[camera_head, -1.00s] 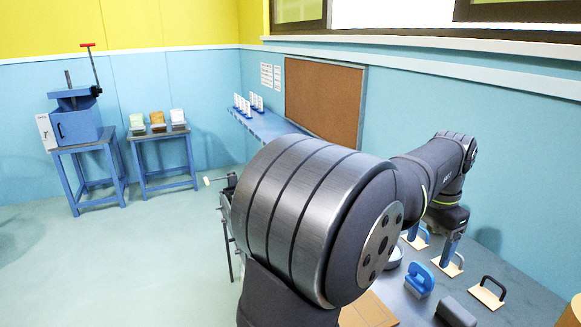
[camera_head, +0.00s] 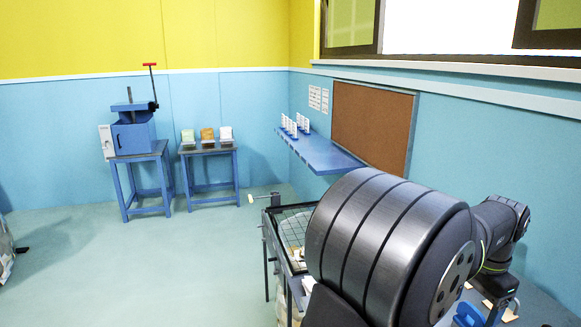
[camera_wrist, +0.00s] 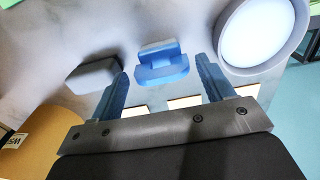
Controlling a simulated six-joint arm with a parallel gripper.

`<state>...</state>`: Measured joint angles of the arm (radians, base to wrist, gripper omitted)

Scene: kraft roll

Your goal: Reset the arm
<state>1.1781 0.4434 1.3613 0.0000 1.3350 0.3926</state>
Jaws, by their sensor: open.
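My arm's large dark joint fills the lower right of the head view and hides much of the workbench. My gripper (camera_wrist: 162,70) shows in the wrist view with its two blue fingers spread wide and nothing held between them. Beyond the fingertips, apart from them, is a blue block-shaped tool (camera_wrist: 163,62) on the grey bench top. A grey block (camera_wrist: 92,74) lies to its left and a round grey dish with a pale inside (camera_wrist: 262,35) to its right. In the head view, only part of the gripper shows low at the right, near a blue-handled tool (camera_head: 469,314).
A framed mesh screen (camera_head: 291,228) lies left of my arm. A blue press (camera_head: 133,133) and a small table (camera_head: 208,150) stand at the back left. The floor between is clear.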

